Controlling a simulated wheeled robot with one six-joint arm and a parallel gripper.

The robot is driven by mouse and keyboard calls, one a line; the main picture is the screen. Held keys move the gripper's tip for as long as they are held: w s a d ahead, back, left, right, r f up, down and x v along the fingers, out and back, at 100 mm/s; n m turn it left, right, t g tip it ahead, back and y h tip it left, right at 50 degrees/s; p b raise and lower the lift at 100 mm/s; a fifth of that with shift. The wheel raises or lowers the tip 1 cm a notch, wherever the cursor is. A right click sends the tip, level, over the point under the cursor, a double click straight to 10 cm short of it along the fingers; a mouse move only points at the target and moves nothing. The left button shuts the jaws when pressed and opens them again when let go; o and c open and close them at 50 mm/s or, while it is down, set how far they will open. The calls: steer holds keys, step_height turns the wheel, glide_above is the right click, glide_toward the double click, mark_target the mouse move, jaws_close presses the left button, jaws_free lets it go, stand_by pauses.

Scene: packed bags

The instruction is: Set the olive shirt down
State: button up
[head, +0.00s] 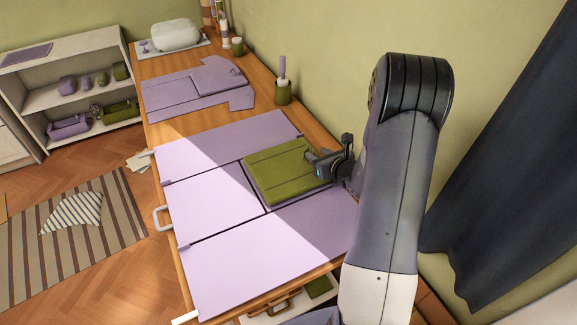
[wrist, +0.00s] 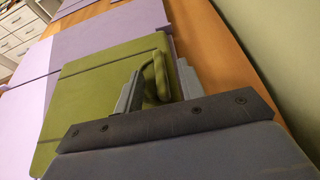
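The olive shirt (head: 285,176) is a flat folded rectangle over the middle right panel of the lilac folding board (head: 225,252). It looks level; I cannot tell whether it rests on the board or hangs just above it. My gripper (head: 318,163) is at its right edge. The shirt also fills the middle of the wrist view (wrist: 88,98). The fingertips' lower ends are hidden by the fold.
A lilac garment (head: 190,87) lies spread farther back on the wooden table. A green cup (head: 282,94) stands near the wall, and a white rounded item (head: 174,35) is at the far end. The board's near panels are bare. The wall is close on the right.

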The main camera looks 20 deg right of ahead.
steer(key=shift+w, duration=0.1)
jaws_close()
stand_by(0.3)
steer(key=shift+r, duration=0.1)
step_height(320, 180, up, 9)
steer(key=shift+f, duration=0.15)
steer(key=shift+a+r, duration=0.15)
steer(key=shift+r, duration=0.15)
steer(key=s+a+f+n+y, duration=0.1)
steer(key=s+a, duration=0.2)
steer(key=a, duration=0.9)
steer(key=shift+g, duration=0.3)
